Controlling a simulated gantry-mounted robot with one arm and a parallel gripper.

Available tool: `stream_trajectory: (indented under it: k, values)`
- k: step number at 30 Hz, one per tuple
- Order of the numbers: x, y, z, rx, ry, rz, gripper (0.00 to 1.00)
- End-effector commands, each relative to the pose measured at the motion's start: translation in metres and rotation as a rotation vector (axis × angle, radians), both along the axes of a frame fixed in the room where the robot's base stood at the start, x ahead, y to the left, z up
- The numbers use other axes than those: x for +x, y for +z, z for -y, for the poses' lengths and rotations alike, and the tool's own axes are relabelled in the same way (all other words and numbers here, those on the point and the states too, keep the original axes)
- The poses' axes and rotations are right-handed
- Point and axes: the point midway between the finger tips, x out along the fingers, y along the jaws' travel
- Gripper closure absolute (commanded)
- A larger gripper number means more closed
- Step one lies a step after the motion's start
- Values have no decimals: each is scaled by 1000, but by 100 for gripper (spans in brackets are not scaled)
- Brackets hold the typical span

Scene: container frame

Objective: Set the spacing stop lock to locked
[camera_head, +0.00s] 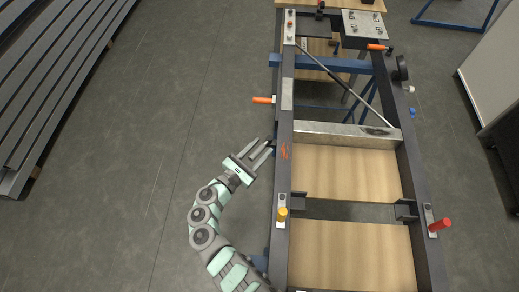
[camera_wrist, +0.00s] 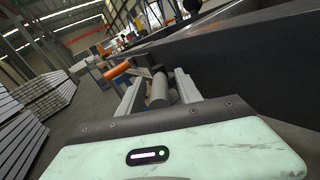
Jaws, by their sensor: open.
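My gripper (camera_head: 265,147) is open beside the outer left side of the dark frame's left rail (camera_head: 284,165). In the wrist view its two fingers (camera_wrist: 160,80) stand apart, with a grey cylinder (camera_wrist: 159,92) showing between them; I cannot tell whether they touch it. An orange handle (camera_head: 263,100) sticks out leftward from the same rail, beyond my gripper. An orange handle also shows left of the fingers in the wrist view (camera_wrist: 118,69). No part is readably labelled as the spacing stop lock, so I cannot tell which it is.
A yellow knob (camera_head: 282,213) is on the left rail and a red handle (camera_head: 440,225) on the right rail. Another orange handle (camera_head: 377,47) is at the far right. Wooden panels (camera_head: 345,172) lie inside the frame. Floor on the left is clear up to stacked grey beams (camera_head: 60,80).

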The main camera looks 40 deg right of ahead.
Motion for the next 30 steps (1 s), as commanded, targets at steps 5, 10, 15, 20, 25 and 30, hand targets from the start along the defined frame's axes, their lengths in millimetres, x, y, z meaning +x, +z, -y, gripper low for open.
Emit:
stream_trajectory:
  k: [5,10,15,20,25,30]
  values:
    - [0,0,0,0,0,0,61]
    - [0,0,0,0,0,1,75]
    - [0,0,0,0,-1,0,89]
    - [0,0,0,0,0,0,100]
    - [0,0,0,0,-1,0,100]
    - [0,0,0,0,-1,1,100]
